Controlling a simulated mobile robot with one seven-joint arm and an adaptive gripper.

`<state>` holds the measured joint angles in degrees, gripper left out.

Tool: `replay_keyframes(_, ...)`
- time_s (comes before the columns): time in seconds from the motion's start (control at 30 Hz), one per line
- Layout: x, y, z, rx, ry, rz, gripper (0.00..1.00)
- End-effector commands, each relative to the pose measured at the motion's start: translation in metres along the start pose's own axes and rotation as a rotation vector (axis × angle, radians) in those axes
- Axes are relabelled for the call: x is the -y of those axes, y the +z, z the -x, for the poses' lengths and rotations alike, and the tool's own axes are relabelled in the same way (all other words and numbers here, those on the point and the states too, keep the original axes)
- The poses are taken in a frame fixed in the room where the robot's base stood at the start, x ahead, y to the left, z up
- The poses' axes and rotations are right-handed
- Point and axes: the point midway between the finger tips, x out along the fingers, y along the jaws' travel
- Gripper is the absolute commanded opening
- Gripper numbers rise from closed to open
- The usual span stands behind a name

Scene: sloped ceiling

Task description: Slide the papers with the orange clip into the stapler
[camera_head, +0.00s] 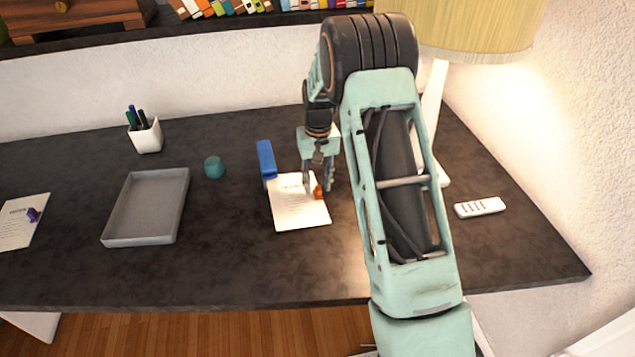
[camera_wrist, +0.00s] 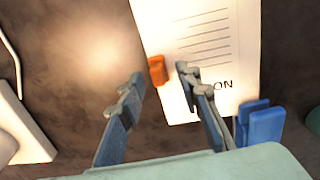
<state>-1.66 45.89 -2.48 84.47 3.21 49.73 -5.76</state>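The white papers (camera_head: 297,209) lie on the dark desk and carry an orange clip (camera_head: 318,192) on their right edge. The wrist view also shows the papers (camera_wrist: 205,40) and the orange clip (camera_wrist: 157,70). The blue stapler (camera_head: 266,160) stands at the papers' far-left corner, and it also shows in the wrist view (camera_wrist: 262,124). I cannot tell whether the corner is between its jaws. My gripper (camera_head: 318,187) is low over the papers' right side, pointing down. In the wrist view my gripper (camera_wrist: 156,86) is open, its fingers on either side of the clip, with no clear contact.
A grey tray (camera_head: 113,240), a teal cup (camera_head: 214,167) and a white pen holder (camera_head: 147,137) stand to the left. Other papers with a purple clip (camera_head: 33,215) lie far left. A lamp (camera_head: 433,110) and white remote (camera_head: 480,207) are right. The front desk is clear.

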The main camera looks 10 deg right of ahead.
Motion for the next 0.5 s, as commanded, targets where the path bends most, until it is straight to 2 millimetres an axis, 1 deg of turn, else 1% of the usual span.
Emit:
replay_keyframes(0.13, 0.0, 0.0, 0.004, -0.001, 0.0, 0.0, 0.31)
replay_keyframes(0.23, 0.0, -0.001, 0.015, -0.002, 0.0, 0.0, 0.31)
replay_keyframes(0.37, 0.0, -0.001, 0.041, -0.005, 0.0, 0.0, 0.31)
replay_keyframes(0.5, 0.0, -0.001, 0.072, -0.005, 0.0, -0.001, 0.31)
